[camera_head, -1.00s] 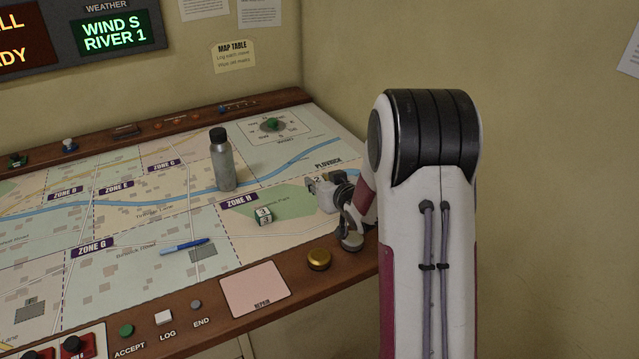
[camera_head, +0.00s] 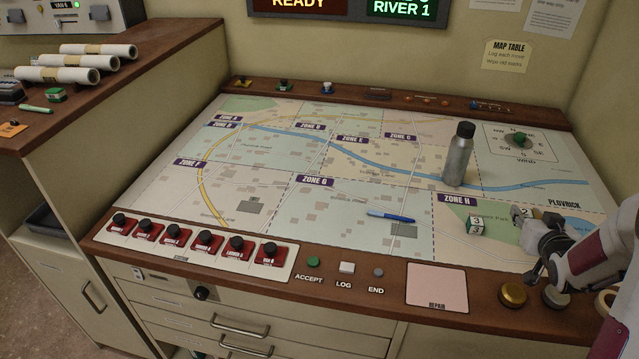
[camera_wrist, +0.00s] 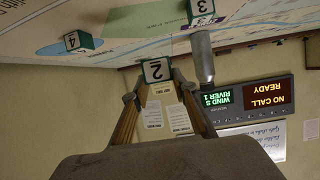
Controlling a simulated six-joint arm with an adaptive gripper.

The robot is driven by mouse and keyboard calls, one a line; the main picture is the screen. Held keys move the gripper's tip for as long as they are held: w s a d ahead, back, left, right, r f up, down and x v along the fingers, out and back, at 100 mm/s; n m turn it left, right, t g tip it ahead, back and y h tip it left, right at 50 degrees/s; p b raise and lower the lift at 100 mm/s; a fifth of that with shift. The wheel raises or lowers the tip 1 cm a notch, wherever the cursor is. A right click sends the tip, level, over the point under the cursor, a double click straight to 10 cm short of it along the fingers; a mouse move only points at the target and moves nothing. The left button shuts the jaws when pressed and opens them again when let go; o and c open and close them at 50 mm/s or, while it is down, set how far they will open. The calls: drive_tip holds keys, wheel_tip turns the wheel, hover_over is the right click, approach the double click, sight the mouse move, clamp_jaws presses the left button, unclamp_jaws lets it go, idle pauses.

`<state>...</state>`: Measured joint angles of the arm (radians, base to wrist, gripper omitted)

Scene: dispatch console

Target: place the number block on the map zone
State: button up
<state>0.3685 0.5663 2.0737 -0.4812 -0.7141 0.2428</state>
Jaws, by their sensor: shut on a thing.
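My gripper (camera_head: 535,219) is at the right side of the map table, over the right part of Zone H (camera_head: 458,199). It is shut on a white and green block marked 2 (camera_head: 521,213), which also shows between the fingertips in the wrist view (camera_wrist: 157,70). I cannot tell whether this block touches the map. A block marked 3 (camera_head: 475,225) stands on Zone H, left of my gripper, and shows in the wrist view (camera_wrist: 201,12). A block marked 4 (camera_wrist: 78,41) shows in the wrist view.
A grey bottle (camera_head: 457,158) stands on the map behind the 3 block. A blue pen (camera_head: 390,216) lies near Zone G (camera_head: 315,180). Red-based buttons (camera_head: 205,243) and a pink repair pad (camera_head: 437,286) line the front edge. Zones on the left are clear.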

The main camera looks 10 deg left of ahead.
drive_tip(key=w+a+f+n+y, duration=0.1)
drive_tip(key=w+a+n+y, duration=0.1)
drive_tip(key=a, duration=1)
drive_tip(key=w+a+f+n+g+y, duration=0.1)
drive_tip(key=w+a+n+y, duration=0.1)
drive_tip(key=a, duration=1)
drive_tip(key=w+a+f+n+y, duration=0.1)
drive_tip(key=w+a+n+y, duration=0.1)
drive_tip(key=a, duration=1)
drive_tip(key=shift+w+a+g+y, duration=0.1)
drive_tip(key=shift+w+g+y, duration=0.3)
drive_tip(key=shift+w+y, duration=0.25)
drive_tip(key=a+n+y, duration=0.1)
drive_tip(key=a, duration=0.6)
drive_tip(key=s+a+n+g+y, duration=0.1)
drive_tip(key=a, duration=0.7)
drive_tip(key=s+a+n+g+y, duration=0.1)
drive_tip(key=a, duration=0.6)
drive_tip(key=shift+a+f+n, duration=0.1)
drive_tip(key=shift+a+n, duration=0.2)
drive_tip(key=shift+a, duration=0.05)
drive_tip(key=a+r, duration=0.4)
drive_tip(key=a, duration=0.8)
drive_tip(key=shift+w+a+r, duration=0.2)
drive_tip(key=shift+w+r, duration=0.05)
drive_tip(key=shift+r, duration=0.1)
drive_tip(key=shift+d+f, duration=0.1)
drive_tip(key=shift+f, duration=3.1)
